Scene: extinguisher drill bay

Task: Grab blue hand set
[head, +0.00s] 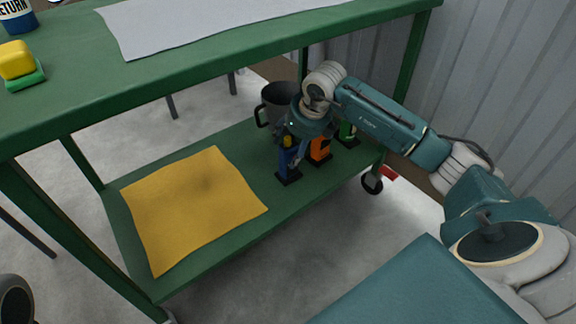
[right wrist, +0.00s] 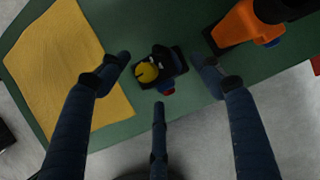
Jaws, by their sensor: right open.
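The blue hand set (head: 287,162) stands upright on a black base on the cart's lower shelf. My right gripper (head: 292,138) is over its top in the head view and hides part of it. In the right wrist view, the hand set (right wrist: 168,64) shows from above, with a yellow knob, a dark top and a little blue. The open fingers of my right gripper (right wrist: 160,75) are spread on either side of it, with gaps visible. A third finger points at it from below. My left gripper is not in view.
An orange hand set (head: 320,149) and a green one (head: 347,133) stand close to the right. A dark grey mug (head: 276,103) is behind. A yellow cloth (head: 190,205) lies to the left. The green upper tabletop (head: 190,75) overhangs the shelf's back left.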

